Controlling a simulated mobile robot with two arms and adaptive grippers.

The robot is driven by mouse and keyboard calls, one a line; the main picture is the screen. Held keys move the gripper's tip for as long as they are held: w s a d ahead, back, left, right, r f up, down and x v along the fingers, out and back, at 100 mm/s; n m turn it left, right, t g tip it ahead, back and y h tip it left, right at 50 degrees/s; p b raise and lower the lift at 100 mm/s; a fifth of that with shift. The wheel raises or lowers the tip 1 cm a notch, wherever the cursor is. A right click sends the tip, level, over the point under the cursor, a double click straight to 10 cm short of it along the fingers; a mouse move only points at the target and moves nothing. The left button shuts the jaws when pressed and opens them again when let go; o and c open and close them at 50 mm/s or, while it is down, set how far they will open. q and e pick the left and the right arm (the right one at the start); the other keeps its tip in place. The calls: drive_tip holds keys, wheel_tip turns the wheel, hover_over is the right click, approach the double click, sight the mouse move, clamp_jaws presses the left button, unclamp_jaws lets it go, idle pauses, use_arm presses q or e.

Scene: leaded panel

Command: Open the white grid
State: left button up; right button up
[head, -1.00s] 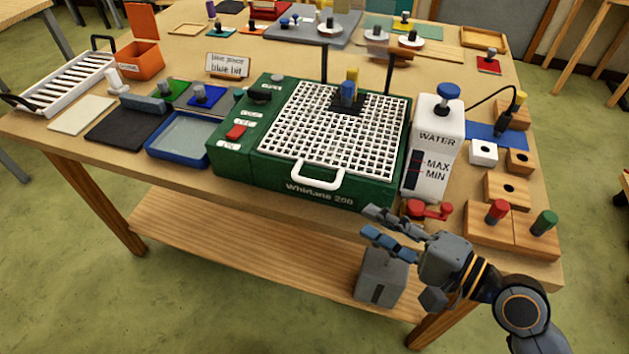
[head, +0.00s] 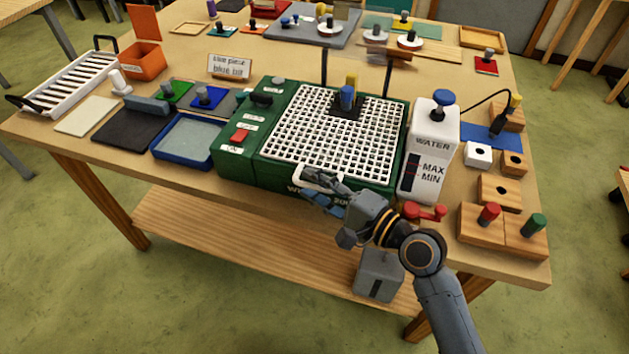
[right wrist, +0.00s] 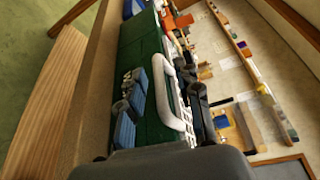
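The white grid (head: 290,130) lies flat and closed on top of the green machine (head: 232,165). Its white loop handle (head: 303,171) sticks out at the front edge, partly covered by my right fingers in the head view. My right gripper (head: 318,188) is at this handle. In the right wrist view the handle (right wrist: 168,95) shows between the spread fingers of the gripper (right wrist: 165,103), with a gap on the left finger's side; I cannot tell whether either finger touches it. My left gripper is out of view.
A dark block with blue and yellow knobs (head: 347,98) sits on the grid near its back. The white water bottle (head: 430,150) stands close on the right, with a red crank (head: 423,212) in front. A blue tray (head: 187,140) lies to the left.

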drive_tip(key=shift+w+a, duration=0.1)
drive_tip(key=shift+a, duration=0.05)
drive_tip(key=shift+c, duration=0.2)
clamp_jaws()
